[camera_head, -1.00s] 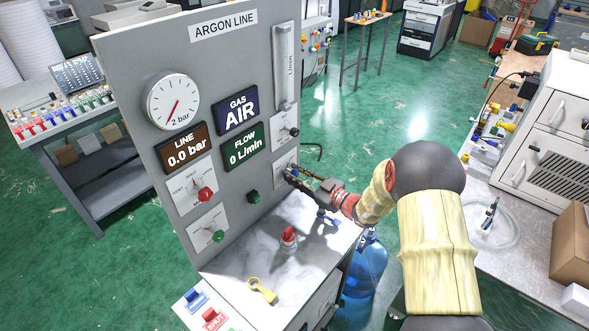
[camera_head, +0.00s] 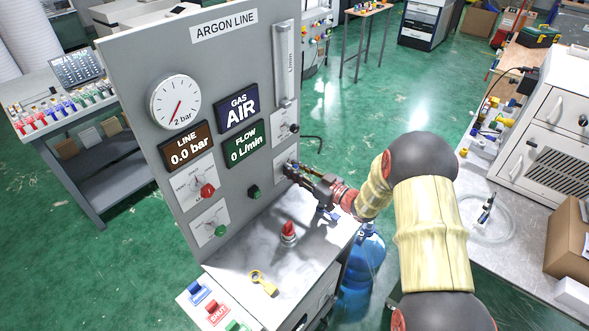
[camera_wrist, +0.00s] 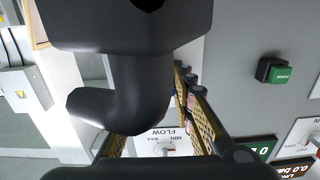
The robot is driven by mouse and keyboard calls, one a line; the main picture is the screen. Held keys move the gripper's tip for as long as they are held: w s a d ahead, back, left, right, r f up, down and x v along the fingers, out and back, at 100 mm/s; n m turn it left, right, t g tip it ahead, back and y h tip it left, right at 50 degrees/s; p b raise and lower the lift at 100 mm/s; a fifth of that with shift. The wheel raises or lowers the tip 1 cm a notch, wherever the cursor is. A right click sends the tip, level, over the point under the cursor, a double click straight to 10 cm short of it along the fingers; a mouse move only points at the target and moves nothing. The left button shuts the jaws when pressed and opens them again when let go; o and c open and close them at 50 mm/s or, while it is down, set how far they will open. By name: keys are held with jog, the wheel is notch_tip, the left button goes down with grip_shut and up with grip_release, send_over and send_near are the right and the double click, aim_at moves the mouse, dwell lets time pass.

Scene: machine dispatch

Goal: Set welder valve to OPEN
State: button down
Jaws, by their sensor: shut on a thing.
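The grey ARGON LINE panel (camera_head: 140,110) stands upright with a small pale plate (camera_head: 279,176) at its lower right. My gripper (camera_head: 291,169) is at this plate, shut on what appears to be the welder valve's handle. The fingers cover the handle, so its position cannot be read. In the wrist view, my gripper's yellow-padded fingers (camera_wrist: 190,95) show close together, and a large dark bent shape (camera_wrist: 135,85) hides much of the scene. The displays read GAS AIR (camera_head: 237,108), LINE 0.0 bar (camera_head: 186,146) and FLOW 0 L/min (camera_head: 246,144).
A flow knob (camera_head: 294,128) sits just above my gripper. A red-topped object (camera_head: 288,232) and yellow tag (camera_head: 263,283) lie on the worktop. A blue bottle (camera_head: 362,268) stands below.

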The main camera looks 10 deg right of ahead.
jog(key=c, duration=1.5)
grip_release()
jog(key=v, duration=1.2)
